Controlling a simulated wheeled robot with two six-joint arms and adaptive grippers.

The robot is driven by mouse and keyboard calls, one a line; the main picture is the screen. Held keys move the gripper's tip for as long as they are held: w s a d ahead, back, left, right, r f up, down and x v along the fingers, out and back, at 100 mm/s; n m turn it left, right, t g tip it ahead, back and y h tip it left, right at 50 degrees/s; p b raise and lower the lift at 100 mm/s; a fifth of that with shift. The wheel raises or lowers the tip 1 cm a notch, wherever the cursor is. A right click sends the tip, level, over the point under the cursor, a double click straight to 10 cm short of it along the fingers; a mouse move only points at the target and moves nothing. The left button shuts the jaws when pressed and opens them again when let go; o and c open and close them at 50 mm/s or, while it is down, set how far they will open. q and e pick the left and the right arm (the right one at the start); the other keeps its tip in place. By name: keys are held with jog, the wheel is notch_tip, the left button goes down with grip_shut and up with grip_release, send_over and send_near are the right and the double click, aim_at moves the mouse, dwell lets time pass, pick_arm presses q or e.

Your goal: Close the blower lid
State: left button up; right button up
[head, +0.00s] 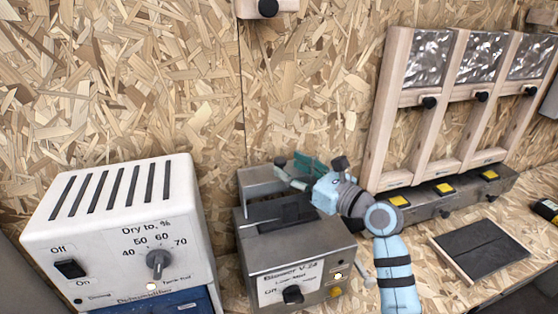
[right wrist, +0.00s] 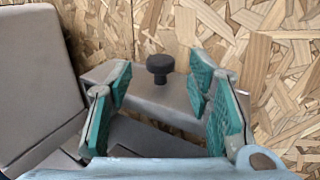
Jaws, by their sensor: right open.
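The blower (head: 292,262) is a grey metal box with a label and a dark dial on its front. Its lid (head: 258,181), a grey metal plate, stands raised at the back of the box, and a dark opening shows in the top. In the right wrist view the lid (right wrist: 185,97) carries a black knob (right wrist: 160,66). My right gripper (head: 298,168) is over the back of the blower. In the right wrist view its teal-padded fingers (right wrist: 160,95) are open and apart, with the knob showing between them, not gripped. My left gripper is not in view.
A white dehumidifier (head: 120,225) with a dial and switch stands left of the blower. A wooden frame (head: 378,120) with foil panels leans on the chipboard wall at right. A grey strip with yellow switches (head: 445,189) and a dark framed pad (head: 480,250) are on the right.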

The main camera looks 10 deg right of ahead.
aim_at(285, 164)
jog(key=shift+x, duration=2.3)
grip_shut()
